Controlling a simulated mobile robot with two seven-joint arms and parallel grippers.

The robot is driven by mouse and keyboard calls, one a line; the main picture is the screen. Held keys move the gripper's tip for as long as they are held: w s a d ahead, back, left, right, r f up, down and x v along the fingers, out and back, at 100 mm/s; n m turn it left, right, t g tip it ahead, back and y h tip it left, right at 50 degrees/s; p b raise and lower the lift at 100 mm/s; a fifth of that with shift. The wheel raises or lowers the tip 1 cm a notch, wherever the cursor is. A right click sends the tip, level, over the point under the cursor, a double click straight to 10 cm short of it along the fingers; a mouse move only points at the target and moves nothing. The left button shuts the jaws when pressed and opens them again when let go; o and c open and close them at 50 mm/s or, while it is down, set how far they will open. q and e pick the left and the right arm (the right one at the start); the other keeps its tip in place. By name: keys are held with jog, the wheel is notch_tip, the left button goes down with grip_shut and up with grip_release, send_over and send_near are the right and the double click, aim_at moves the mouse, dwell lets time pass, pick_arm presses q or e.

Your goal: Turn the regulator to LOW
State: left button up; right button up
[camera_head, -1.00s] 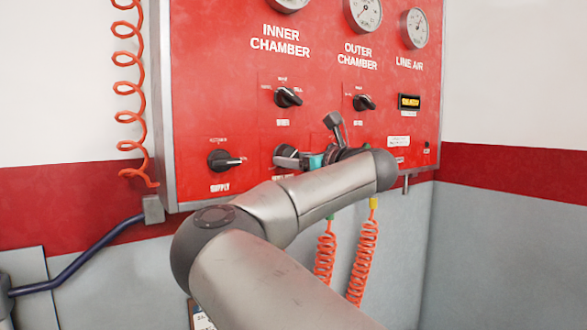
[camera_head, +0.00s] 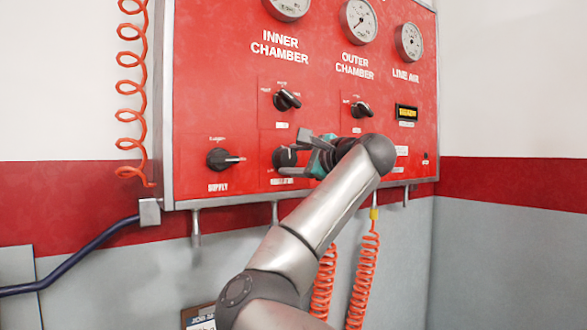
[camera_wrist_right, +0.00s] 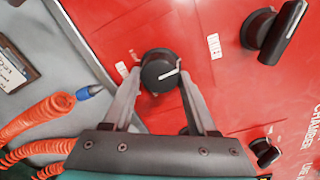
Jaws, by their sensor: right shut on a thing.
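The regulator (camera_head: 284,157) is a round black knob low on the red panel, above a small white label (camera_head: 283,182). In the wrist view, the regulator (camera_wrist_right: 158,71) shows a short white mark toward its right side. My right gripper (camera_head: 292,154) is shut on the regulator, with one finger above it and one below in the head view. In the wrist view, the right gripper (camera_wrist_right: 160,78) has a finger on each side of the knob. Its arm hides part of the panel to the right. The LOW marking cannot be read. My left gripper is out of view.
The black supply knob (camera_head: 221,159) is just left of the regulator. The inner chamber knob (camera_head: 287,100) and outer chamber knob (camera_head: 361,109) sit above. Orange coiled hoses (camera_head: 363,275) hang below the panel (camera_head: 215,80), and another (camera_head: 133,90) hangs at left.

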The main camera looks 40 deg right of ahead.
jog(key=n+b, duration=0.2)
jog(key=n, duration=0.4)
jog(key=n+b, duration=0.1)
jog(key=n, duration=0.2)
jog(key=shift+n+h, duration=0.3)
jog(key=shift+n, duration=0.1)
jog(key=n, duration=0.2)
jog(key=shift+n+b, duration=0.3)
jog(key=n, duration=0.3)
jog(key=shift+a+r+n, duration=0.1)
jog(key=shift+n, duration=0.2)
jog(key=n, duration=0.2)
jog(key=shift+n, duration=0.3)
jog(key=n, duration=0.2)
jog(key=shift+a+n+p, duration=0.1)
jog(key=shift+n+p, duration=0.2)
jog(key=shift+a+n+t+p, duration=0.1)
jog(key=shift+n+t+p, duration=0.3)
jog(key=shift+n, duration=1.7)
